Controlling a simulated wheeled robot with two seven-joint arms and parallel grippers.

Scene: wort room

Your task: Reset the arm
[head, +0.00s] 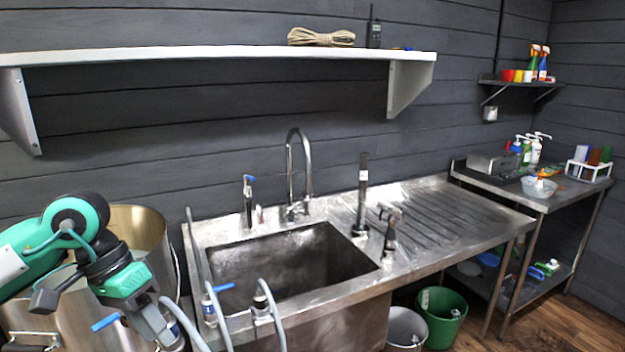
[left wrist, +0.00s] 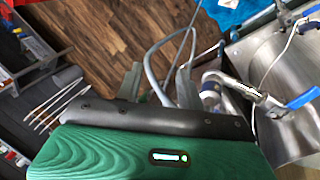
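My left gripper (left wrist: 158,76) shows in the left wrist view, with its green body below and two grey fingers apart. Nothing is clearly held between them; a grey hose (left wrist: 155,62) passes behind or between the fingers, and I cannot tell if they touch it. In the head view my green and black left arm comes in at the left, bent over the steel kettle (head: 145,228). Its gripper end points down beside a valve with a blue handle (head: 105,322); the fingers are hard to make out there. My right gripper is in neither view.
A steel sink (head: 300,265) with upright taps and hoses stands right of the arm. A white shelf (head: 220,54) runs above it. A green bucket (head: 443,315) and a grey bucket (head: 406,328) stand below. A side table (head: 545,200) with bottles is at the right.

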